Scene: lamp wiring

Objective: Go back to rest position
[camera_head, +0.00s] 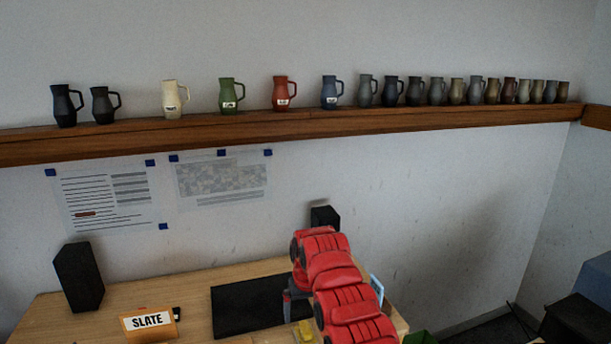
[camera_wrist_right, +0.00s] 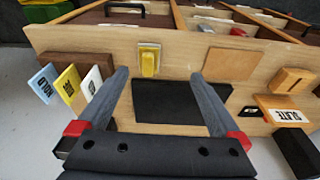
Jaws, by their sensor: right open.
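My right arm, red, reaches over the desk (camera_head: 150,285) in the head view, with its gripper (camera_head: 295,306) low and partly hidden behind the arm. In the right wrist view the right gripper (camera_wrist_right: 160,76) is open, its two dark fingers spread apart with nothing between them. The mat also shows in the head view (camera_head: 245,308). My left gripper is not in view.
A SLATE sign (camera_head: 148,322) and black speakers (camera_head: 79,277) stand on the desk. Coloured cards (camera_wrist_right: 68,88) stand at the left in the wrist view. A wall shelf (camera_head: 200,130) holds many jugs. The wall right of the desk is bare.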

